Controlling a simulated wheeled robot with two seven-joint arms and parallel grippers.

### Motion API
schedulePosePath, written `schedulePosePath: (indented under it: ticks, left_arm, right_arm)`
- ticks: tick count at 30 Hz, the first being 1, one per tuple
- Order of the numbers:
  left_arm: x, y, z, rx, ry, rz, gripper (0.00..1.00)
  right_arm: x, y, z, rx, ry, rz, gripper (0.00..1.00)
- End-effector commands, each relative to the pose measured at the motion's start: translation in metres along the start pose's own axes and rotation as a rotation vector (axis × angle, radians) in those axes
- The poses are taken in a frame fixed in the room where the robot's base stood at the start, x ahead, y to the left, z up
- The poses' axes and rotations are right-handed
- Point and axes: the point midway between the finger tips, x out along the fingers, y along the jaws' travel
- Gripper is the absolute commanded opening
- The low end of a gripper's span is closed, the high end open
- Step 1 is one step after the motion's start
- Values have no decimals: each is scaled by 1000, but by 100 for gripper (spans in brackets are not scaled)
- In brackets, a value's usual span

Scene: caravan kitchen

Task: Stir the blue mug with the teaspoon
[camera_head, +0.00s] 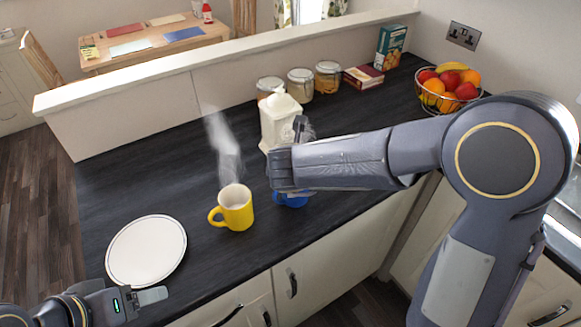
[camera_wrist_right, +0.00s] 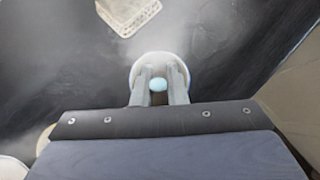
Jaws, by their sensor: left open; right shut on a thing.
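The blue mug (camera_head: 291,200) stands on the dark worktop in the head view, mostly hidden behind my right wrist. In the right wrist view its pale round opening (camera_wrist_right: 160,57) lies just beyond my right fingertips. My right gripper (camera_wrist_right: 159,90) is shut on the teaspoon (camera_wrist_right: 158,85), of which only a pale blue rounded end shows between the fingers. The gripper is over the mug; whether the spoon's bowl is inside is hidden. My left gripper (camera_head: 152,296) is open and empty at the lower left, near the white plate.
A steaming yellow mug (camera_head: 236,208) stands left of the blue mug. A white plate (camera_head: 147,250) lies further left. A cream canister (camera_head: 279,121) stands behind the blue mug. Jars (camera_head: 300,86), boxes (camera_head: 391,47) and a fruit bowl (camera_head: 447,88) are along the back.

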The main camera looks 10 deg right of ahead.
Motion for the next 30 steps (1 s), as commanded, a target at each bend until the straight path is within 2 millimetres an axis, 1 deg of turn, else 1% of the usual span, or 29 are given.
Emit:
schedulePosePath:
  ticks: [4,9,14,18,23,27,30]
  left_arm:
    - [-2,1,-1,0,0,0,66]
    - [-4,2,-2,0,0,0,66]
    - [-2,1,-1,0,0,0,66]
    - [0,0,0,0,0,0,66]
    - [4,-2,2,0,0,0,66]
    - [6,-3,3,0,0,0,66]
    - [6,-3,3,0,0,0,66]
  right_arm:
    - [8,3,8,0,0,-3,0]
    - [11,15,11,-1,1,0,0]
    - [8,25,6,-2,1,0,0]
    - [1,30,0,-2,0,2,0]
    - [-6,25,-8,0,0,1,0]
    - [-9,15,-10,0,0,0,0]
    - [-8,8,-8,2,0,-2,0]
